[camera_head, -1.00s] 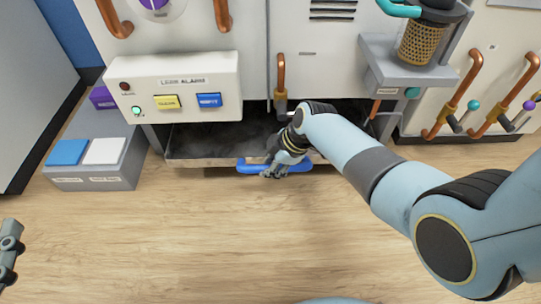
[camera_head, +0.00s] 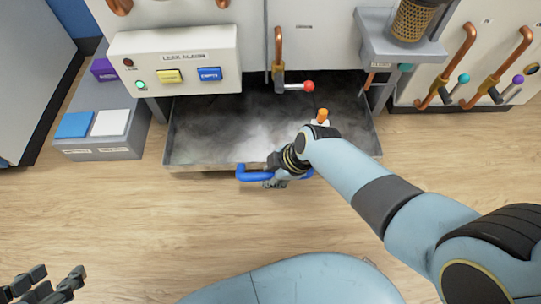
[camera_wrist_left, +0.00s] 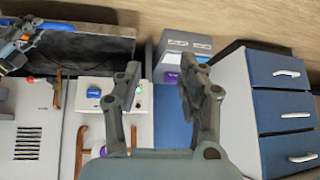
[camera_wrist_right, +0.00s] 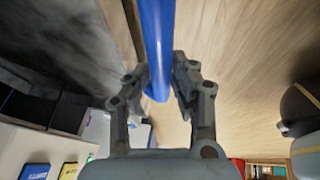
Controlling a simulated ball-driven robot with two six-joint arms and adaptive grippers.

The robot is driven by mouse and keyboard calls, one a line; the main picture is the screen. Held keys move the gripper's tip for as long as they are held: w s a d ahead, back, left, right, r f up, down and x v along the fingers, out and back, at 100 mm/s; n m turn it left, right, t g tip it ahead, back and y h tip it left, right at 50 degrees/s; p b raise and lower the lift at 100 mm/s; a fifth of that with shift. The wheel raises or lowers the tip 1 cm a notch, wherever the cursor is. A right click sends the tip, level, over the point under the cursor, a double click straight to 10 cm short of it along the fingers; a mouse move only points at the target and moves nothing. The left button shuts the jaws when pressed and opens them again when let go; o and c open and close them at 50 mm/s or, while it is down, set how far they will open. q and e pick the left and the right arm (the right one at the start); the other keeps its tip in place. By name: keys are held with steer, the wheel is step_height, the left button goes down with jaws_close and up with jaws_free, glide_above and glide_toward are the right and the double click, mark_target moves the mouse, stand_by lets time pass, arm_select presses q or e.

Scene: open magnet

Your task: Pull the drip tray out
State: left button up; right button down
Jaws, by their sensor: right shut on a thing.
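The drip tray (camera_head: 205,160) is a wide, shallow metal tray with a dark floor and pale vapour in it. It stands well out from under the white cabinet in the head view. Its blue handle (camera_head: 252,174) is on the front edge. My right gripper (camera_head: 278,180) is at the handle, partly hidden by its own wrist. In the right wrist view the blue handle (camera_wrist_right: 158,50) runs between the fingers (camera_wrist_right: 160,88), which are shut on it. My left gripper (camera_head: 55,290) is at the lower left of the head view, away from the tray. Its fingers (camera_wrist_left: 155,85) are apart and empty.
A leak alarm box (camera_head: 175,62) with yellow and blue buttons overhangs the tray's back left. A red-tipped valve (camera_head: 295,86) and an orange-topped item (camera_head: 322,116) are near the tray. A grey bin unit (camera_head: 105,150) stands left. The wooden floor in front is clear.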

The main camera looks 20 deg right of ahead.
arm_select(q)
steer(key=shift+s+r+g+p, duration=0.3)
steer(key=shift+r+g, duration=0.25)
steer(key=shift+r, duration=0.25)
steer(key=shift+s+r+g+p, duration=0.2)
steer(key=shift+r+g+p, duration=0.2)
steer(key=shift+r+g, duration=0.25)
arm_select(e)
steer(key=shift+s+a, duration=0.2)
steer(key=shift+s, duration=0.55)
steer(key=shift+s+a, duration=0.2)
steer(key=shift+s, duration=0.6)
steer(key=shift+s+a, duration=0.2)
steer(key=shift+s, duration=0.55)
arm_select(q)
steer(key=shift+r, duration=0.1)
arm_select(e)
steer(key=c, duration=1.1)
jaws_free()
steer(key=v, duration=1.2)
